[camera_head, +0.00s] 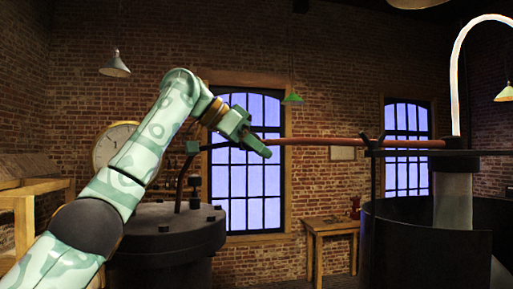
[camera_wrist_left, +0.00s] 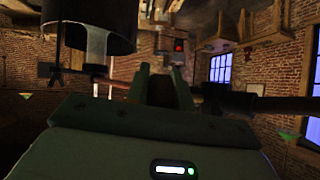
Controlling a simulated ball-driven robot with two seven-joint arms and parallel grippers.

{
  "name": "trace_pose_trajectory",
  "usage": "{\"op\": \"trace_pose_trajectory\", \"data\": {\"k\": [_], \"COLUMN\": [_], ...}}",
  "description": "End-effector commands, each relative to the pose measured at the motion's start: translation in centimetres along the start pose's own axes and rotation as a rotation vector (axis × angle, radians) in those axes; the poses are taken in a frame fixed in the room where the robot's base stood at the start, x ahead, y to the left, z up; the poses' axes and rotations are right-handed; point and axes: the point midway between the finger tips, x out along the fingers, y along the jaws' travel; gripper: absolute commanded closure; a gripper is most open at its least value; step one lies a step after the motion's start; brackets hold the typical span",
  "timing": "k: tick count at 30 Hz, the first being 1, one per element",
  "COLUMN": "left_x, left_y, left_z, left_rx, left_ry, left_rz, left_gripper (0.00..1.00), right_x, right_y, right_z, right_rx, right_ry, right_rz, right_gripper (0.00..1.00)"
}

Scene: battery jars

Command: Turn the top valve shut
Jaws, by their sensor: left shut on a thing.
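My left gripper (camera_head: 262,148) is up at the height of a copper pipe, in front of the window. It is shut on the top valve, of which I see only a dark part (camera_wrist_left: 160,90) between the two fingers in the left wrist view. The fingers hide most of the valve in the head view, so I cannot tell how far it is turned. The copper pipe (camera_head: 340,142) runs right from the gripper to the top of a glass jar (camera_head: 453,200). My right gripper is not in view.
A dark lidded vessel (camera_head: 170,232) with bolts stands below my left arm. A large dark open tub (camera_head: 425,235) is at the right, around the glass jar. A wooden table (camera_head: 331,225) stands at the back wall. Lamps hang above.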

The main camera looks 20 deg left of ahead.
Motion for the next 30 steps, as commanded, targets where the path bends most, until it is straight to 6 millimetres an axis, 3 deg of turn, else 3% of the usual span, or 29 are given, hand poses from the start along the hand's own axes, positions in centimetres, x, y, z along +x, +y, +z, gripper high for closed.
{"op": "trace_pose_trajectory", "data": {"k": [10,11,12,13,23,26,30], "left_x": [0.5,0.5,0.5,0.5,-0.1,-1.3,-4.6], "left_y": [0.0,0.0,0.0,0.0,0.0,-0.1,-0.1], "left_z": [0.4,0.4,0.4,0.4,0.2,0.1,0.1], "left_rx": [0.000,0.000,0.000,0.000,0.000,0.001,0.001], "left_ry": [-0.015,-0.015,-0.014,-0.014,-0.007,-0.006,-0.004], "left_rz": [0.002,0.002,0.002,0.002,0.000,-0.001,-0.002], "left_gripper": [0.99,0.71,0.60,0.55,0.55,0.55,0.55], "right_x": [0.1,0.1,0.1,0.1,0.1,0.2,0.4], "right_y": [-0.1,-0.1,-0.2,-0.2,-0.3,-0.3,-0.3], "right_z": [0.0,0.0,-0.1,-0.1,-0.1,-0.1,0.0], "right_rx": [0.001,0.001,0.002,0.002,0.003,0.003,0.002], "right_ry": [0.000,0.000,0.001,0.001,0.001,0.001,0.000], "right_rz": [-0.001,-0.001,-0.002,-0.003,-0.004,-0.004,-0.004], "right_gripper": [0.64,0.64,0.64,0.64,0.64,0.64,0.64]}}
